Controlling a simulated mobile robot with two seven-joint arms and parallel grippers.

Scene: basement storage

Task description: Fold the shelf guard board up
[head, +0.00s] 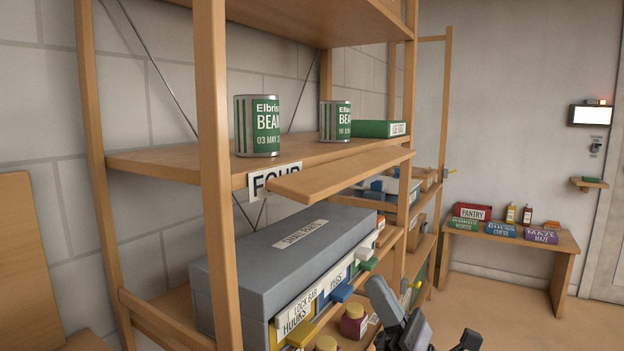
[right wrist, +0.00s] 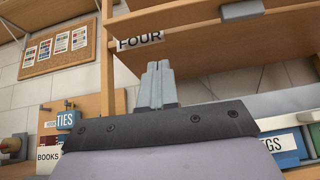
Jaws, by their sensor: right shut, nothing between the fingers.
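The guard board (head: 345,171) is a long plain wooden plank at the front of the shelf marked FOUR (head: 274,180). It sticks out from the shelf edge, lying nearly flat rather than standing upright. My right gripper (head: 380,290) is low at the bottom of the head view, below the board and in front of the lower shelf. In the right wrist view its grey fingers (right wrist: 157,83) are together and empty, pointing up, with wooden boards and the FOUR label (right wrist: 139,41) beyond. I see no contact with the board. My left gripper is not in view.
Two bean cans (head: 257,126) (head: 335,121) and a green box (head: 380,129) stand on the shelf behind the board. A grey case (head: 285,256) and labelled bins fill the shelf below. Shelf posts (head: 217,180) stand close by. A side table (head: 515,238) is at the far right.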

